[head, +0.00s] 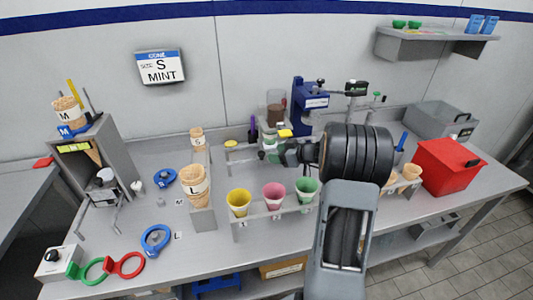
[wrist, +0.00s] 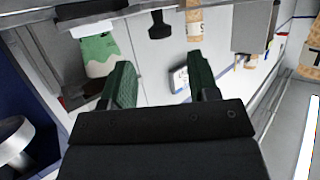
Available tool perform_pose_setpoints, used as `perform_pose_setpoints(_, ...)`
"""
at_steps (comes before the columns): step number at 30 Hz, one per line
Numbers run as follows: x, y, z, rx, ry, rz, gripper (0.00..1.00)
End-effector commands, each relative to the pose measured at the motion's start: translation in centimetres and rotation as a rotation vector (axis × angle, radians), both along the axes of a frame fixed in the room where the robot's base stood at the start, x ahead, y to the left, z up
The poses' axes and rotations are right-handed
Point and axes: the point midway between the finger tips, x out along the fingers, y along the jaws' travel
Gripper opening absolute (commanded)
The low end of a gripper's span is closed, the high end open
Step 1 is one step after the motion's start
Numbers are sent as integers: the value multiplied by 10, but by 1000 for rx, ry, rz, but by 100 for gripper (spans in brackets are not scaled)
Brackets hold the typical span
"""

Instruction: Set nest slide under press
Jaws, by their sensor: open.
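The blue press (head: 313,105) stands at the back of the bench, right of centre in the head view. My gripper (head: 272,152) is in front of it and low over the bench, partly hidden by my own wrist. In the wrist view my gripper (wrist: 160,66) has its two dark green fingers apart with nothing between them. A black knob (wrist: 160,28) shows beyond the fingertips; I cannot tell if it belongs to the nest slide. A blue surface (wrist: 22,100) and a metal ring part (wrist: 16,138) at the left look like the press. The nest slide is not clearly visible.
A front rack (head: 255,222) holds yellow, pink and green cones. Stacked wafer cones (head: 194,185) stand left, a red box (head: 447,165) and grey bin (head: 440,120) right. The wall sign (head: 160,67) reads S, MINT.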

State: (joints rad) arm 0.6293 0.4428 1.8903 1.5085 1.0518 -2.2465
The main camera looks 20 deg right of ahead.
Motion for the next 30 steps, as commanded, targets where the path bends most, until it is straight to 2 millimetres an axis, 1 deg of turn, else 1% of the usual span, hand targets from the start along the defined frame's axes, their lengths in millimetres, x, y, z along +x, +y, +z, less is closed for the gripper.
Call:
perform_pose_setpoints(1, 6, 5, -1, 4, 2, 3, 55)
perform_pose_setpoints(6, 25, 17, -11, 2, 2, 2, 55)
perform_pose_setpoints(12, 40, 27, -19, 1, 2, 1, 55)
perform_pose_setpoints(17, 46, 30, -22, 1, 2, -2, 55)
perform_pose_setpoints(25, 46, 31, -23, 0, 1, -1, 55)
perform_pose_setpoints(26, 46, 31, -23, 0, 1, -1, 53)
perform_pose_setpoints(30, 46, 31, -23, 0, 1, -1, 40)
